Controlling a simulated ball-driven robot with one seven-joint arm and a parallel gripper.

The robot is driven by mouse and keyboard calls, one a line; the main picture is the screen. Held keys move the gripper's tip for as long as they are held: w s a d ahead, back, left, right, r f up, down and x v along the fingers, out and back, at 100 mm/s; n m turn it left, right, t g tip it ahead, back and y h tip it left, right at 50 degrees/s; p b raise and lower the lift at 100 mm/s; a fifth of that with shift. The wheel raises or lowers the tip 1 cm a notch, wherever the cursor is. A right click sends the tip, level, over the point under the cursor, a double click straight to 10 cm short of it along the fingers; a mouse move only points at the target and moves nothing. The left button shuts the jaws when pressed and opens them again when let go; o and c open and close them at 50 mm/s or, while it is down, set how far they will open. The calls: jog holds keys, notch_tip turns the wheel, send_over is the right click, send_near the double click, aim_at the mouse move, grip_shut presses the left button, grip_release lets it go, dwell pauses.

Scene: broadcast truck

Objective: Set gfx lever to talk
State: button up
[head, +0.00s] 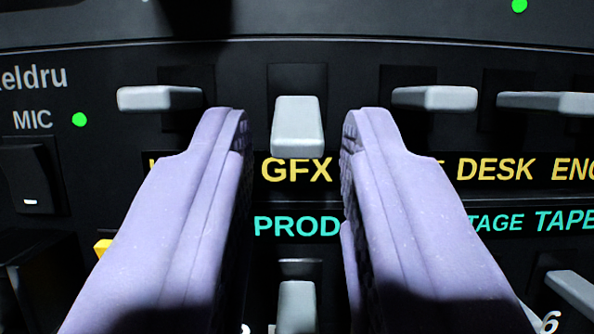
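The GFX lever (298,128) is a light grey paddle at the top centre of the black panel, above the yellow label GFX (296,170). It points out toward me and hangs a little lower than the levers beside it. My gripper (294,135) is open, with one purple finger on each side of the GFX lever. Gaps show between the lever and both fingertips, so they do not appear to touch it. No "talk" marking shows in view. The fingers hide parts of the neighbouring labels.
Similar grey levers stand at the left (160,98), to the right (435,97) and at the far right (548,102). Another grey lever (296,305) sits below, between the fingers. A black MIC rocker switch (32,178) and a green light (80,119) are at the left.

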jog(key=shift+o, duration=0.7)
jog(key=v, duration=0.8)
jog(key=shift+w, duration=0.1)
jog(key=s+r+g+b, duration=0.1)
jog(key=s+r+g, duration=0.5)
jog(key=s, duration=0.4)
jog(key=shift+r+g+b, duration=0.4)
jog(key=shift+g, duration=0.4)
